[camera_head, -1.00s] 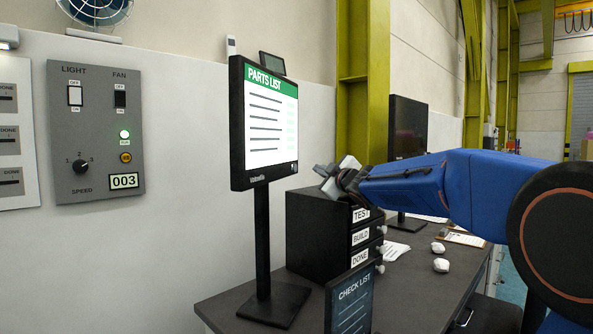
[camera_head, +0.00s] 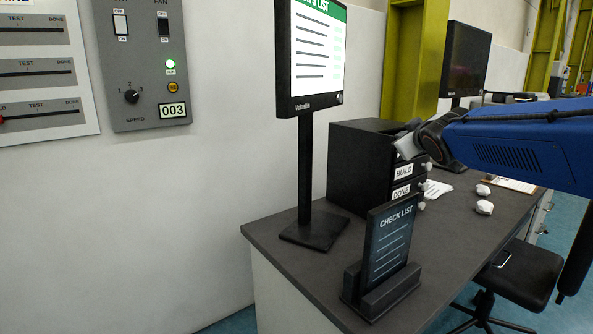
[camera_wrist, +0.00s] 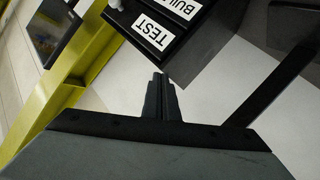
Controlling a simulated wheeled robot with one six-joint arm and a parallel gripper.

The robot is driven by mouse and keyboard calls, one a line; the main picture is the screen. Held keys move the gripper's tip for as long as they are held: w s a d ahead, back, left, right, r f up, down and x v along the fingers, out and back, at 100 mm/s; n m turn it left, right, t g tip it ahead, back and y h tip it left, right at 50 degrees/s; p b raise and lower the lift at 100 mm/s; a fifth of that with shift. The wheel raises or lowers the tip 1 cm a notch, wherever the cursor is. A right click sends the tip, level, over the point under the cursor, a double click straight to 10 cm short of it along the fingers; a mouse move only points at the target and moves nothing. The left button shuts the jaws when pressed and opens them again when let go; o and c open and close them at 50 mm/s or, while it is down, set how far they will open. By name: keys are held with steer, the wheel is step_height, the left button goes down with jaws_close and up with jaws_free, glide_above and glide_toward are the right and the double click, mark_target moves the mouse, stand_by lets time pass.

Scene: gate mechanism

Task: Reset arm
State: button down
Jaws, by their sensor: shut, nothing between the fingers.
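My gripper (camera_head: 403,142) is shut and empty, at the end of my blue arm that reaches in from the right. In the head view it is in front of the upper part of the black drawer cabinet (camera_head: 352,165) and hides part of it. In the wrist view my gripper (camera_wrist: 161,78) points toward the cabinet, close to the drawer labelled TEST (camera_wrist: 152,32). I cannot tell whether it touches the cabinet. The BUILD label (camera_head: 404,171) and DONE label (camera_head: 401,192) show below the gripper.
The desk (camera_head: 290,275) holds a parts-list screen (camera_head: 312,55), a checklist stand (camera_head: 388,245), a dark monitor (camera_head: 465,60) and crumpled white pieces (camera_head: 484,207). A grey switch panel (camera_head: 140,70) is on the left wall. A black chair (camera_head: 520,272) stands at right.

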steer(key=s+f+m+g, duration=0.2)
steer(key=s+f+g, duration=0.1)
steer(key=s+f, duration=0.7)
steer(key=s+a+f+m+g, duration=0.1)
steer(key=s+f+g, duration=0.3)
steer(key=s+f, duration=0.6)
steer(key=s+f+m+g, duration=0.3)
steer(key=s+f, duration=0.7)
steer(key=s, duration=1)
steer(key=shift+s+a+g+y, duration=0.3)
steer(key=shift+s, duration=0.1)
